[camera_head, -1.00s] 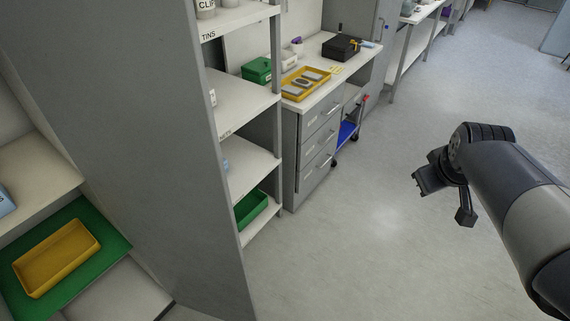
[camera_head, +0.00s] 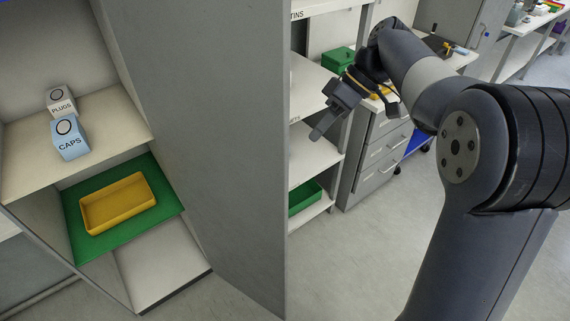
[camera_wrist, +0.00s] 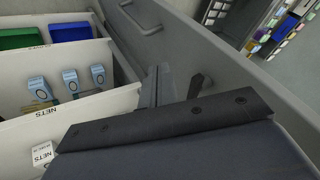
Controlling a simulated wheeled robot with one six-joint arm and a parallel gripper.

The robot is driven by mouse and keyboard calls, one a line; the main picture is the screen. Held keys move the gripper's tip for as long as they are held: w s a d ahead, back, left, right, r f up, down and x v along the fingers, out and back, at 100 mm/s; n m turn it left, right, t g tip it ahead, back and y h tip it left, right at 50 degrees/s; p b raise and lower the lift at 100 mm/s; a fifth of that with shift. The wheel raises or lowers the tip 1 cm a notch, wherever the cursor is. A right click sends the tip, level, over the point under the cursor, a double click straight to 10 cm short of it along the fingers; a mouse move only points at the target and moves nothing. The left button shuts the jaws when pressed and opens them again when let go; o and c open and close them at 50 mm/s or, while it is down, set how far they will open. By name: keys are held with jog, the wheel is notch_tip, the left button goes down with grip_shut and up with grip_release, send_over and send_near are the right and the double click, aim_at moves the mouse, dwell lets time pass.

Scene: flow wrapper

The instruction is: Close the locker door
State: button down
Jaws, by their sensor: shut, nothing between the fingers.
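The locker (camera_head: 140,127) stands open at the left of the head view, with its shelves showing. Its door appears to be the tall grey panel (camera_head: 225,130) swung out at the locker's right side, reaching forward past the shelf fronts. My gripper (camera_head: 350,117) is to the right of the panel's free edge, in front of the rack shelves, apart from the panel in the picture. It is shut and empty. In the wrist view the dark fingers (camera_wrist: 178,88) show beside a grey panel (camera_wrist: 225,55) with a bar handle (camera_wrist: 140,18); I cannot tell whether this is the door.
The locker holds a PLUGS box (camera_head: 60,100), a CAPS box (camera_head: 70,140) and a yellow tray (camera_head: 90,222) on a green mat (camera_head: 85,245). A shelf rack (camera_head: 312,150) and a drawer cabinet (camera_head: 380,165) stand beyond the door. Floor (camera_head: 350,270) is clear in front of the cabinet.

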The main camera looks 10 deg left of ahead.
jog(key=s+a+f+p, duration=0.1)
jog(key=s+a+f, duration=0.4)
jog(key=s+f, duration=0.1)
jog(key=shift+a, duration=0.1)
dwell(0.5)
